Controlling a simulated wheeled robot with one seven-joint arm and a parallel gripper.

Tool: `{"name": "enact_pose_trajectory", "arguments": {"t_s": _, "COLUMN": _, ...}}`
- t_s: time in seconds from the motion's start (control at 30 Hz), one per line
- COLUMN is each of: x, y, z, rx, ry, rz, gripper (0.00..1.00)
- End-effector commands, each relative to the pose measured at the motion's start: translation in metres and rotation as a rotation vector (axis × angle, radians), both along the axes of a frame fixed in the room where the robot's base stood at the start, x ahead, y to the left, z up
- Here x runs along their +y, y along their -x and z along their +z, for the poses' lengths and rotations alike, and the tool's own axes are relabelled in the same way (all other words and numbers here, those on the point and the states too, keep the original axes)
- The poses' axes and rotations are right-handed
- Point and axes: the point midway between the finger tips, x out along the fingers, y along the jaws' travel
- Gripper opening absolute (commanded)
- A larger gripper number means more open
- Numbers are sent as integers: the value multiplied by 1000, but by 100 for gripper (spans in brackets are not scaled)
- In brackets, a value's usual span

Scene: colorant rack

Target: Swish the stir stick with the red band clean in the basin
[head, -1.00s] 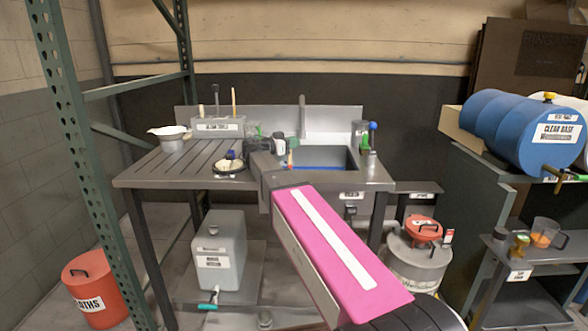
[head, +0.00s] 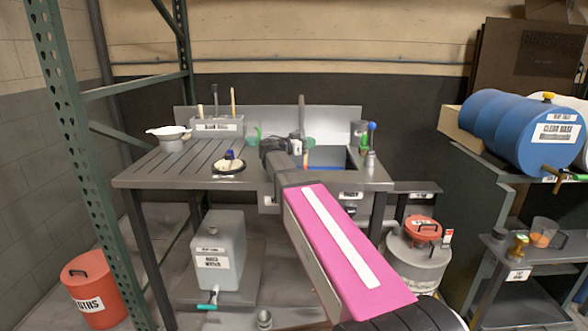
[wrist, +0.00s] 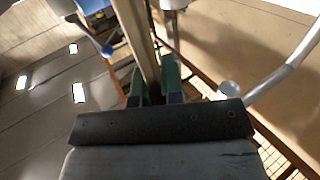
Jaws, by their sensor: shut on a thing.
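My gripper (wrist: 154,82) has its green fingers shut on a long tan stick (wrist: 139,36) in the wrist view. No red band shows on the visible part of this stick. In the head view my gripper (head: 300,146) is at the left side of the basin (head: 345,158), in front of the tap. The basin is a sunken sink with blue inside, partly hidden by my arm. A small orange piece (head: 305,159) shows at the basin's left edge, below my gripper. I cannot tell whether it belongs to the held stick, or whether the stick touches the basin.
The upright tap (head: 301,115) stands behind the basin. A bottle (head: 370,158) and a blue-knobbed item (head: 372,127) stand at its right. The ribbed drainboard is partly clear.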

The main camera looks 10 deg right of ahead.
Motion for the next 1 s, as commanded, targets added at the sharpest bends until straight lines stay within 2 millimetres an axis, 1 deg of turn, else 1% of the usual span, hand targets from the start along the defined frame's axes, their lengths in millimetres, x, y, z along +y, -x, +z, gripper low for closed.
{"name": "enact_pose_trajectory", "arguments": {"t_s": 0.3, "x": 28, "y": -6, "z": 0, "rx": 0, "ry": 1, "rz": 1, "gripper": 0}}
{"name": "enact_pose_trajectory", "arguments": {"t_s": 1.0, "x": 86, "y": -18, "z": 0, "rx": -1, "ry": 0, "rz": 1, "gripper": 0}}
